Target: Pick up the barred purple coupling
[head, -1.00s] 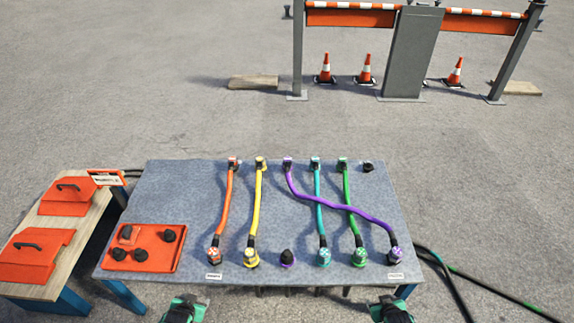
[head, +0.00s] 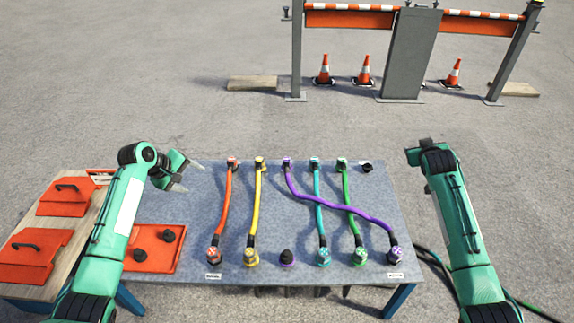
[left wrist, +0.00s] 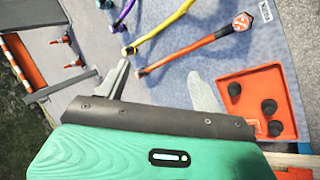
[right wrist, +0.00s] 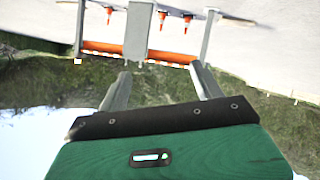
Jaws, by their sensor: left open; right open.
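The purple coupling (head: 395,256) sits at the front right of the table in the head view, at the near end of a purple cable (head: 330,204). Its cap has pale marks too small to read exactly. The cable crosses the teal and green cables to a purple end piece (head: 287,162) at the back. My left gripper (head: 186,175) is open and empty above the table's left part, far from the coupling. Its open fingers (left wrist: 158,70) show in the left wrist view. My right gripper (right wrist: 160,70) is open and empty, raised right of the table, with its fingertips unclear in the head view.
The grey table (head: 190,230) carries orange (head: 226,210), yellow (head: 255,205), teal (head: 319,225) and green (head: 351,220) cables. An orange panel (head: 140,262) lies left. A wooden bench (head: 75,225) stands beside the table.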

